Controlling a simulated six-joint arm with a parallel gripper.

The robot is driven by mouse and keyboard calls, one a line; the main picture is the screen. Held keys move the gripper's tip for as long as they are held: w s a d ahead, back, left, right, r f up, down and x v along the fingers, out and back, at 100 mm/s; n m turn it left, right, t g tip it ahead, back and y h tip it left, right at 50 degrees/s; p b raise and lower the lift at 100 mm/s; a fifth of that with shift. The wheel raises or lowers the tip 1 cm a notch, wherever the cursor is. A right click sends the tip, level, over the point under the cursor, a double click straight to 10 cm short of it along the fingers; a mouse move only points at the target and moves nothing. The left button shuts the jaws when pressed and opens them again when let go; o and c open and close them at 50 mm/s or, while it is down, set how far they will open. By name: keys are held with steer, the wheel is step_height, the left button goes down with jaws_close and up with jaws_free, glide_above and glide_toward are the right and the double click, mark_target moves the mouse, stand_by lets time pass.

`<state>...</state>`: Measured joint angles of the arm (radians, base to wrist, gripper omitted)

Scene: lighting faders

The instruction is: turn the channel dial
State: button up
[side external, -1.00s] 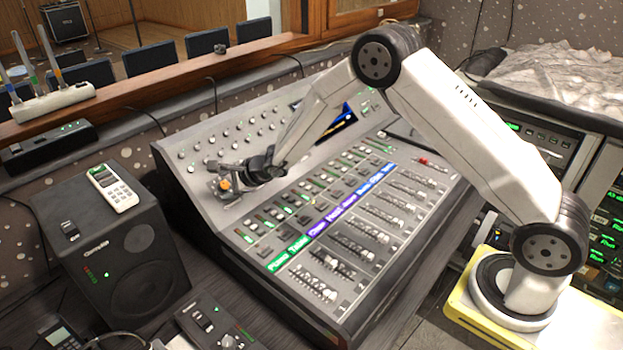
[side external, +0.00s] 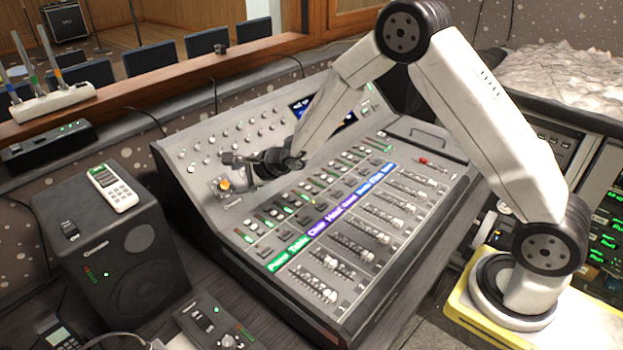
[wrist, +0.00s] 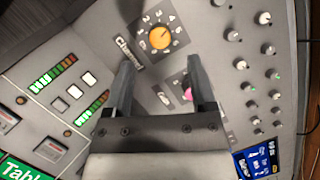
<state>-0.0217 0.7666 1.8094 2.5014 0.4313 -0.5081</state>
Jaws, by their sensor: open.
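The channel dial is an orange knob (wrist: 160,38) on a dark plate with white marks around it, beside a "Channel" label (wrist: 129,53) in the wrist view. In the side view the orange dial (side external: 224,184) is at the left end of the console's sloped panel. My gripper (wrist: 159,72) is open and empty, with its two dark fingers pointing toward the dial. The dial lies beyond the fingertips, roughly between their lines, and not between the fingers. In the side view my gripper (side external: 232,160) is just above and right of the dial.
The mixing console (side external: 340,290) has rows of faders and coloured label strips. A pink button (wrist: 187,94) sits by my right finger in the wrist view. Small white knobs (wrist: 265,18) line the upper panel. A speaker (side external: 120,245) with a remote (side external: 112,187) on it stands left.

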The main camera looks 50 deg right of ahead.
steer(key=shift+v, duration=1.35)
steer(key=s+a+r+n+g+y, duration=0.15)
steer(key=s+n+g, duration=0.35)
steer(key=s+n, duration=0.75)
steer(key=s+d+n+g+h, duration=0.1)
steer(key=s+d+n, duration=0.1)
steer(key=s, duration=0.3)
steer(key=s+d+n+h, duration=0.2)
steer(key=s+n, duration=0.2)
steer(key=s, duration=0.1)
steer(key=s+d+r+n+g+h, duration=0.1)
steer(key=s+d+n+h, duration=0.1)
steer(key=s, duration=0.3)
steer(key=shift+s+d+n+g, duration=0.25)
steer(key=shift+s+n+g, duration=0.1)
steer(key=shift+n, duration=0.2)
steer(key=shift+w+r, duration=0.15)
stand_by(0.5)
